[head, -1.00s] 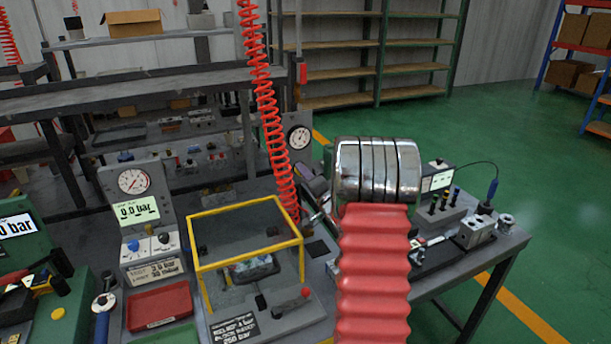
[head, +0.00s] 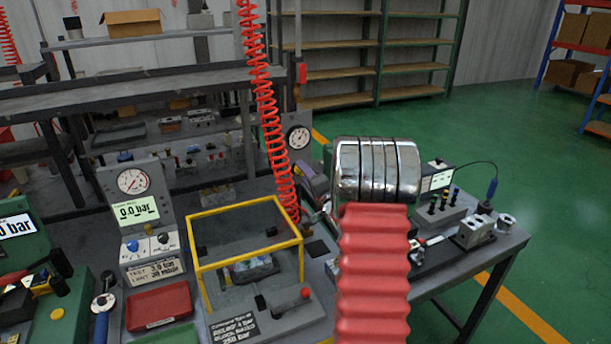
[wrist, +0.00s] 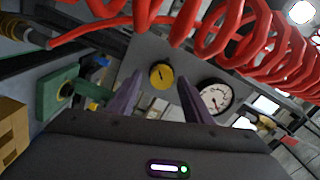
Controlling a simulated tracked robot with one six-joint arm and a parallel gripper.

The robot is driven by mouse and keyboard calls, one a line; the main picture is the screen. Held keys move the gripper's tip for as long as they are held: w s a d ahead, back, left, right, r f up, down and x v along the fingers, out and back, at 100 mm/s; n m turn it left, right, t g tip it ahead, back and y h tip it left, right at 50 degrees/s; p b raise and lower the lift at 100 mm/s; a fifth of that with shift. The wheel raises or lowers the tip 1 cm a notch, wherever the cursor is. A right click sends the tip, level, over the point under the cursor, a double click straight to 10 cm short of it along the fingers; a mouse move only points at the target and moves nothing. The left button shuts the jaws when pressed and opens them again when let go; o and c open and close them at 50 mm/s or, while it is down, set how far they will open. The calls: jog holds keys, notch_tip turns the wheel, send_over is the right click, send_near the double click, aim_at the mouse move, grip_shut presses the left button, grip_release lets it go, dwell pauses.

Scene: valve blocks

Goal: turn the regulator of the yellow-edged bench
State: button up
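The regulator knob (wrist: 161,75), round and yellow with a dark mark, shows in the wrist view on a grey panel. A white dial gauge (wrist: 215,96) sits to its right; a similar gauge (head: 298,138) stands behind the yellow-edged guard frame (head: 246,208) in the head view. The knob is hidden in the head view. My gripper (wrist: 160,90) is open, its two purple fingers apart. The knob appears between and beyond the fingertips; I see no contact. In the head view only part of my gripper (head: 314,182) shows, left of my metal arm.
A red coiled hose (head: 266,105) hangs close by and crosses the top of the wrist view (wrist: 225,25). A green block (wrist: 58,90) is at the left of the wrist view. A test unit (head: 140,210) with a gauge stands left of the guard frame. Open green floor lies right.

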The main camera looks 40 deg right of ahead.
jog(key=shift+s+a, duration=0.1)
jog(key=v, duration=1.3)
jog(key=shift+s, duration=0.25)
jog(key=shift+a+f, duration=0.1)
dwell(0.3)
